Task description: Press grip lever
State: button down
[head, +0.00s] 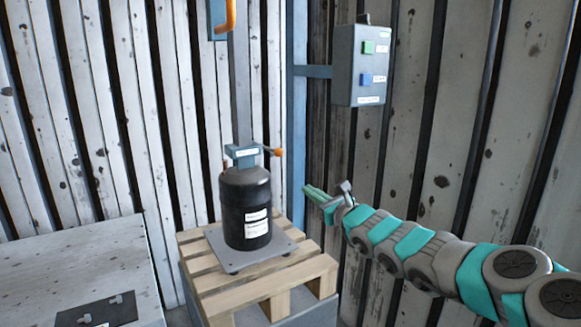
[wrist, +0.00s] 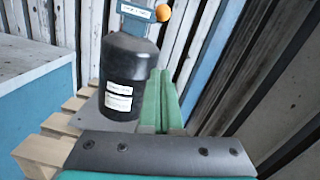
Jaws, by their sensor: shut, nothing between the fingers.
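A short lever with an orange knob (head: 279,152) sticks out to the right from a blue-grey labelled clamp (head: 241,154) on top of a black cylinder (head: 246,210). In the wrist view the knob (wrist: 164,13) and part of the clamp (wrist: 135,12) show at the top edge. A hooked orange handle (head: 229,18) hangs on a blue panel higher up; no label tells which is the grip lever. My gripper (head: 307,189) is shut and empty, to the right of the cylinder and lower than the knob. Its green fingers (wrist: 158,73) lie together, apart from the knob.
The cylinder stands on a grey plate (head: 272,254) on a wooden pallet (head: 310,266). A grey control box (head: 362,65) with green and blue buttons is on a post to the right. A grey bench (head: 80,262) is at the left. Corrugated walls close the corner behind.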

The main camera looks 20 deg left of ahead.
jog(key=w+a+r+p, duration=0.2)
jog(key=w+a+r, duration=0.2)
jog(key=a, duration=0.5)
jog(key=shift+w+r, duration=0.2)
jog(key=shift+w, duration=0.8)
jog(key=shift+r+p, duration=0.1)
jog(key=shift+p, duration=0.25)
jog(key=shift+r+p, duration=0.35)
jog(key=shift+p, duration=0.35)
jog(key=shift+r+g+h+p, duration=0.1)
jog(key=shift+g+h+p, duration=0.2)
jog(key=shift+p, duration=0.05)
